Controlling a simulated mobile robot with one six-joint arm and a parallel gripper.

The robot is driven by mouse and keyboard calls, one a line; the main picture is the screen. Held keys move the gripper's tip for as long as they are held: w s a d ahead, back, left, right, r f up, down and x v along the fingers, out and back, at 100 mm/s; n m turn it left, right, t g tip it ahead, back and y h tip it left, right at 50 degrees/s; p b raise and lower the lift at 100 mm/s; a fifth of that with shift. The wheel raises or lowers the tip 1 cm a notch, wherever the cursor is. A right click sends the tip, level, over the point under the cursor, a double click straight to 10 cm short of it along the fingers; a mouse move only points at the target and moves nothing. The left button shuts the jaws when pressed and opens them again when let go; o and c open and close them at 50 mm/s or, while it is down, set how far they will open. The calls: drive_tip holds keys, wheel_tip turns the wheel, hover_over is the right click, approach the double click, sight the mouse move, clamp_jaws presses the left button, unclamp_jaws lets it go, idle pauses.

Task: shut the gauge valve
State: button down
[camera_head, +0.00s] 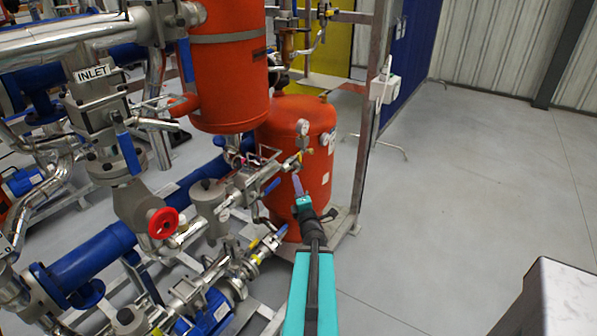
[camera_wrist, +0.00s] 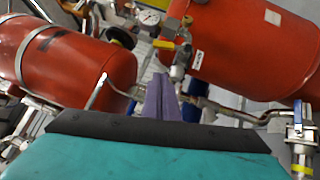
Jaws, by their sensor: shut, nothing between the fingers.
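A round white-faced pressure gauge (camera_wrist: 148,18) shows at the top of the wrist view, beside a small valve with a yellow handle (camera_wrist: 164,44) on metal piping. In the head view a gauge (camera_head: 303,127) stands in front of the orange tank, with brass-coloured fittings (camera_head: 291,163) below it. My gripper (camera_head: 297,184) is shut and empty, its purple fingers pointing up toward these fittings. In the wrist view the fingers (camera_wrist: 160,98) appear below the yellow handle, apart from it in the picture. Whether they touch any pipe behind them I cannot tell.
Orange tanks (camera_wrist: 70,62) and pipes crowd the area around my gripper. A blue-handled valve (camera_wrist: 297,132) stands at the right of the wrist view. A red handwheel (camera_head: 163,223) is at the left in the head view. The grey floor (camera_head: 455,180) at right is open.

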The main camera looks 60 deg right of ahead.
sight(300, 161)
drive_tip(key=shift+w+d+f+b, duration=0.1)
drive_tip(key=shift+w+d+b, duration=0.6)
drive_tip(key=shift+b, duration=2.8)
drive_tip(key=b, duration=0.6)
drive_tip(key=shift+w+d+r, duration=0.2)
drive_tip(key=shift+w+d, duration=0.05)
drive_tip(key=shift+w, duration=0.05)
drive_tip(key=shift+w+d+b, duration=0.35)
drive_tip(key=shift+b, duration=0.9)
drive_tip(key=w+d+b, duration=0.1)
drive_tip(key=b, duration=0.2)
drive_tip(key=shift+r+b, duration=0.2)
drive_tip(key=shift+b, duration=0.2)
drive_tip(key=shift+d+r+p, duration=0.15)
drive_tip(key=shift+d+r, duration=0.05)
drive_tip(key=shift+d, duration=0.45)
drive_tip(key=shift+d+r+p, duration=0.15)
drive_tip(key=shift+d+r, duration=0.1)
drive_tip(key=shift+d, duration=0.4)
drive_tip(key=shift+d+r+p, duration=0.15)
drive_tip(key=shift+d+r, duration=0.05)
drive_tip(key=shift+d, duration=0.45)
drive_tip(key=shift+w+r+p, duration=0.15)
drive_tip(key=shift+r+p, duration=0.1)
drive_tip(key=shift+p, duration=0.7)
